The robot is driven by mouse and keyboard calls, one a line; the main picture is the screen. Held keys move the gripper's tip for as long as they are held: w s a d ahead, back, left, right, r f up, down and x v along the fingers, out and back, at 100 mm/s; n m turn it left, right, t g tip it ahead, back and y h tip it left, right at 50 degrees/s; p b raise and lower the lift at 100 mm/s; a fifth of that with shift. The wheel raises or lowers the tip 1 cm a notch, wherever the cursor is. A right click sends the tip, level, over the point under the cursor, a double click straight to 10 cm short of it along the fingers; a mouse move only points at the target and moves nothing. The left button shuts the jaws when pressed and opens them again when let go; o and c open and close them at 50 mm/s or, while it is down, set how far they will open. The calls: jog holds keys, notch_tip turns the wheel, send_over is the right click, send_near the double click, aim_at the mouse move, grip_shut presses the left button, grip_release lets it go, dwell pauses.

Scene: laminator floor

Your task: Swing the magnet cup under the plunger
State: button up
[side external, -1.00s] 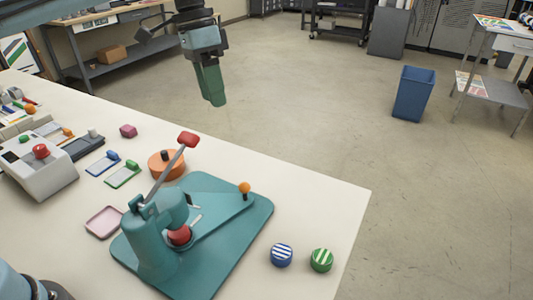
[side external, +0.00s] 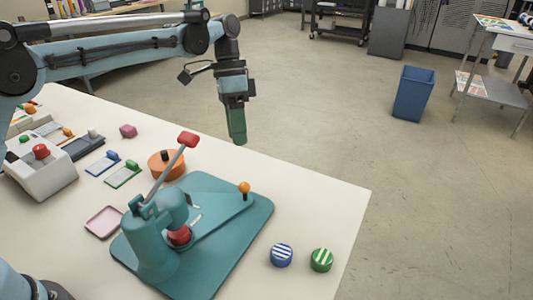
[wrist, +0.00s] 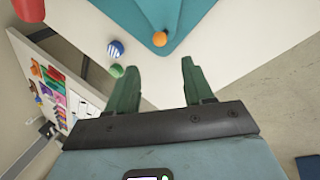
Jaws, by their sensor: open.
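The teal button press stands on a teal baseplate (side external: 235,245) on the table, with its lever raised to a red handle (side external: 188,139). A flat teal swing arm (side external: 215,215) ends in an orange knob (side external: 244,187) on a dark stem, pointing to the back right. A red round part (side external: 179,235) sits below the press head; I cannot tell whether it is the magnet cup or the plunger. My gripper (side external: 238,142) hangs above and behind the knob, apart from it. In the wrist view its green fingers (wrist: 158,66) are spread and empty, with the orange knob (wrist: 160,39) beyond them.
A blue-striped cylinder (side external: 281,255) and a green-striped one (side external: 322,260) stand right of the baseplate. The table's back-right edge is clear.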

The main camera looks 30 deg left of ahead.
jog(key=x, duration=1.1)
jog(key=shift+c, duration=0.5)
grip_shut()
